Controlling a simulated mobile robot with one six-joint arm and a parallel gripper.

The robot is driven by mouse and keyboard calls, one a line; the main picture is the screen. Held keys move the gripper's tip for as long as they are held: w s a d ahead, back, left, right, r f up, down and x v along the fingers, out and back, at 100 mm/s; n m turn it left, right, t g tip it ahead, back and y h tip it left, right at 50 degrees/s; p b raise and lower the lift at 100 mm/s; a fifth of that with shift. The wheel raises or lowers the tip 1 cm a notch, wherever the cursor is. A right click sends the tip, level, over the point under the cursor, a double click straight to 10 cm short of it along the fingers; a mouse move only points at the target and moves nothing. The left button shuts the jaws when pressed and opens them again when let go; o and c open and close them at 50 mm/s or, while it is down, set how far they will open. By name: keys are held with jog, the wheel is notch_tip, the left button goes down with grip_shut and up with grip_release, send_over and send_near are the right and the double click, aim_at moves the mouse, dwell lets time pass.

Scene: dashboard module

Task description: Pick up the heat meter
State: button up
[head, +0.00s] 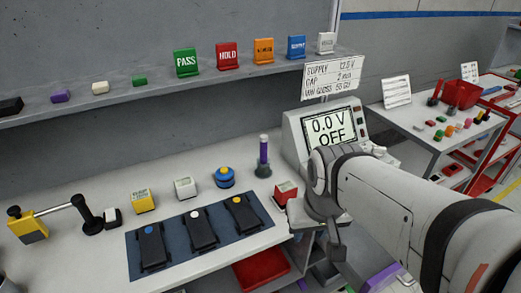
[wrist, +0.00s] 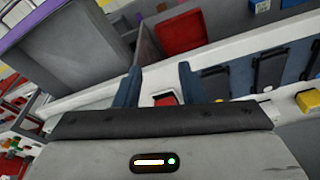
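No label reading "heat meter" is legible, so I cannot tell for sure which thing it is. Small box-shaped devices stand on the bench: a yellow one (head: 143,201), a white one (head: 185,188) and a red one (head: 286,191) at the right end. My gripper (wrist: 160,85) has its two dark fingers apart with nothing held. In the wrist view, the red box (wrist: 165,99) shows between and beyond the fingers. In the head view my arm reaches in from the right, its end just right of the red box. My fingertips are not clear there.
A blue mat (head: 133,256) bears three black devices. The supply unit (head: 296,130) reads "0.0 V OFF". A shelf (head: 130,91) holds coloured signs. A red bin (head: 262,270) lies below the bench.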

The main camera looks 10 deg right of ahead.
jog(key=shift+o, duration=0.3)
jog(key=shift+s+d+r, duration=0.1)
jog(key=shift+s, duration=0.05)
jog(key=shift+o, duration=0.8)
jog(key=o, duration=0.4)
jog(key=w+m+p, duration=0.1)
jog(key=w, duration=0.2)
jog(key=w+r+m, duration=0.1)
jog(key=w+m, duration=0.1)
jog(key=w+m+g+p, duration=0.1)
jog(key=w+m, duration=0.1)
jog(key=w, duration=0.1)
jog(key=shift+w+r+p, duration=0.35)
jog(key=shift+r, duration=0.05)
jog(key=m+g+p, duration=0.2)
jog(key=m+p, duration=0.1)
jog(key=m, duration=0.6)
send_over(286, 186)
jog(key=f, duration=0.4)
jog(key=shift+s, duration=0.2)
jog(key=shift+w+f, duration=0.2)
jog(key=shift+f, duration=0.1)
jog(key=shift+s+f+p, duration=0.1)
jog(key=shift+f+p, duration=0.4)
jog(key=shift+f, duration=3.3)
